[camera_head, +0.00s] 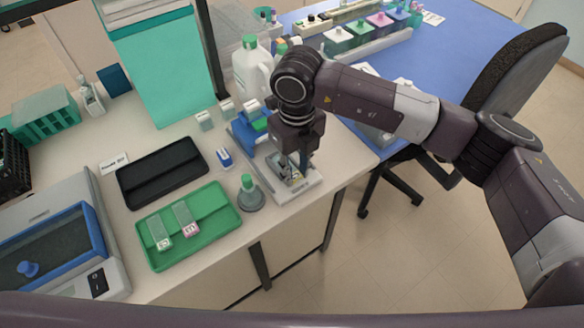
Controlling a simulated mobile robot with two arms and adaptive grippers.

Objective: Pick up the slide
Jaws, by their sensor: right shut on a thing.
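Two glass slides with labelled ends lie side by side on the green tray (215,226): a left slide (159,232) and a right slide with a pinkish label (185,217). My right gripper (293,170) points down over a small white-based device (307,189) near the table's front edge, to the right of the tray. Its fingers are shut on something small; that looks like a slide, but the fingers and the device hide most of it. I cannot tell whether it touches the device. My left gripper is not in view.
A green-capped bottle (248,191) stands between the tray and the device. A black case (161,172) lies behind the tray. A white jug (251,72) and blue item (247,128) stand near my right arm. A blue-lidded machine (53,247) is at left.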

